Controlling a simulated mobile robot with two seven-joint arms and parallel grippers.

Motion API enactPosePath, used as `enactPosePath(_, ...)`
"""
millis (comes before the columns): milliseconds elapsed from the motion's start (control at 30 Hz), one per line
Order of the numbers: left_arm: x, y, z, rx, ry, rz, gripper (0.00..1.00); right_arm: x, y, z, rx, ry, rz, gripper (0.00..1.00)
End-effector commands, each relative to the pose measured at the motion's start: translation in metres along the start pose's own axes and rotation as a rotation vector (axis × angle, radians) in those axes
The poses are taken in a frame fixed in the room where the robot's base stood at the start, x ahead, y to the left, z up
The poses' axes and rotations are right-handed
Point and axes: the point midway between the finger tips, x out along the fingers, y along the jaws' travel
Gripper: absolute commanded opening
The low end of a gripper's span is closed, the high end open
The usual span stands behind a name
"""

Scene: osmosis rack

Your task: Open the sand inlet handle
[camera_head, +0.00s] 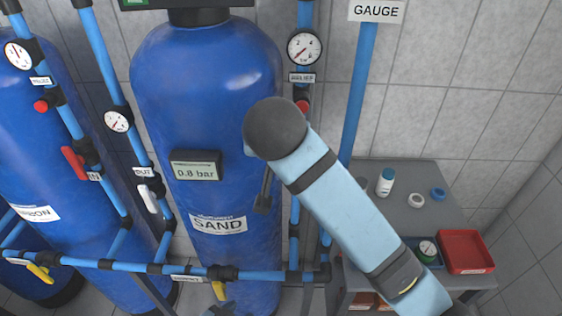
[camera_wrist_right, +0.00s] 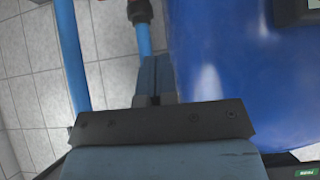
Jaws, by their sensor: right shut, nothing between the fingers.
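The blue sand tank (camera_head: 160,110), labelled SAND, stands in the middle of the head view. A blue pipe with a gauge (camera_head: 304,48) and a red knob (camera_head: 302,105) runs down its right side. My right arm covers part of this pipe, and no handle marked as the sand inlet is readable. My right gripper (camera_head: 262,203) hangs in front of the tank's right side, shut and empty. In the right wrist view its fingers (camera_wrist_right: 155,75) are together, between the pipe (camera_wrist_right: 144,40) and the tank (camera_wrist_right: 215,60). A red part (camera_wrist_right: 135,8) shows at the top. My left gripper is not in view.
Left of the tank are a red handle (camera_head: 73,163) marked IN and a white handle (camera_head: 148,198) near an OUT label. Yellow handles (camera_head: 40,272) hang from the low horizontal pipe (camera_head: 130,266). A grey cart (camera_head: 400,180) with a red tray (camera_head: 465,236) stands at right.

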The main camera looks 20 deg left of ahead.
Motion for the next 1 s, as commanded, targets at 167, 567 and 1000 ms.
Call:
enactPosePath(167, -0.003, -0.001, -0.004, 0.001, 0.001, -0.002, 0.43, 0.024, 0.001, 0.0, 0.0, -0.003, 0.003, 0.0)
enactPosePath(567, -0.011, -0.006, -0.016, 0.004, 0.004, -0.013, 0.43, 0.103, 0.001, 0.006, -0.002, -0.003, 0.003, 0.0)
enactPosePath(1000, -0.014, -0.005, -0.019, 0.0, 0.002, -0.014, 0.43, 0.125, 0.0, 0.029, -0.001, 0.0, -0.001, 0.0)
